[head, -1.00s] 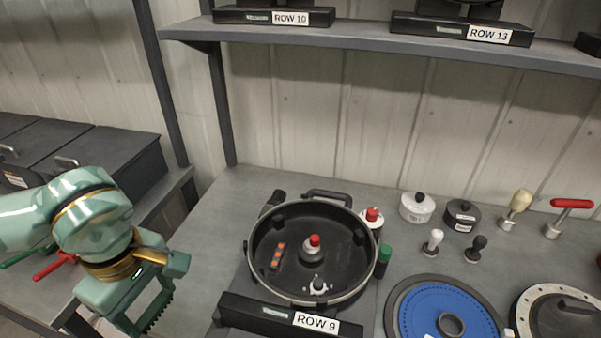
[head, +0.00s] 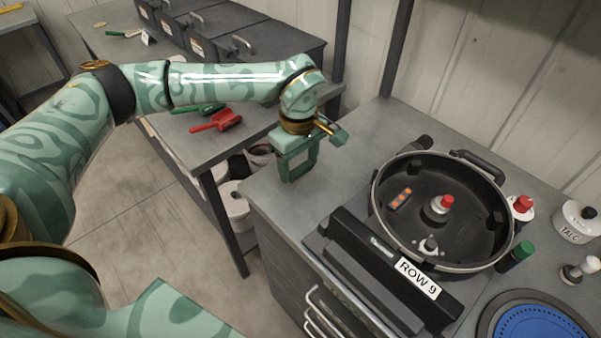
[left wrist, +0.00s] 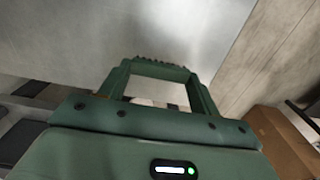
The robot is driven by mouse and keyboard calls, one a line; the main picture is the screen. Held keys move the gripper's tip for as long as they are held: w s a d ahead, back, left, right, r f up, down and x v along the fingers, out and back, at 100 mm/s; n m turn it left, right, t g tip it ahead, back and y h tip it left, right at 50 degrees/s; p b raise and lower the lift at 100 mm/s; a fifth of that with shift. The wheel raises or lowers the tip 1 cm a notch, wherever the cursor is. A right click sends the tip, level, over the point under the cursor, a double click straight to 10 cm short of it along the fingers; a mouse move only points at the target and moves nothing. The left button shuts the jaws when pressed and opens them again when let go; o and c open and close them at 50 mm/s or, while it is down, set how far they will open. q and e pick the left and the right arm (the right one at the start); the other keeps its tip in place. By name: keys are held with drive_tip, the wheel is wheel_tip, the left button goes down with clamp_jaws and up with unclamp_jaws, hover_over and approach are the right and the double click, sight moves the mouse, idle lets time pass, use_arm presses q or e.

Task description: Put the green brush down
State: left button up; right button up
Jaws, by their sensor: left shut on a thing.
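My left gripper (head: 298,176) points down over the left end of the grey worktop (head: 350,140), left of the round black seed meter (head: 440,215). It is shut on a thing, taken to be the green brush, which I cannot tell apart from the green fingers. In the left wrist view the gripper (left wrist: 162,66) has its toothed tips together, with a gap behind them, above a blurred pale grey surface. I cannot tell whether the tips touch the worktop. My right gripper is not in view.
The black ROW 9 unit (head: 385,270) lies in front of the meter. A red scoop (head: 217,121) lies on the lower left bench, with black lidded boxes (head: 240,45) behind. A gap with a white bucket (head: 237,205) separates the benches. The worktop around my gripper is clear.

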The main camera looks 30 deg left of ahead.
sight(299, 166)
use_arm(q)
drive_tip(key=shift+w+f, duration=0.25)
drive_tip(key=shift+f, duration=0.1)
wheel_tip(299, 166, down, 3)
drive_tip(key=shift+a+f+b, duration=0.1)
drive_tip(key=shift+b, duration=0.45)
drive_tip(key=o, duration=0.9)
drive_tip(key=shift+o, duration=0.2)
wheel_tip(299, 166, up, 12)
drive_tip(key=p, duration=0.3)
drive_tip(key=shift+r, duration=0.2)
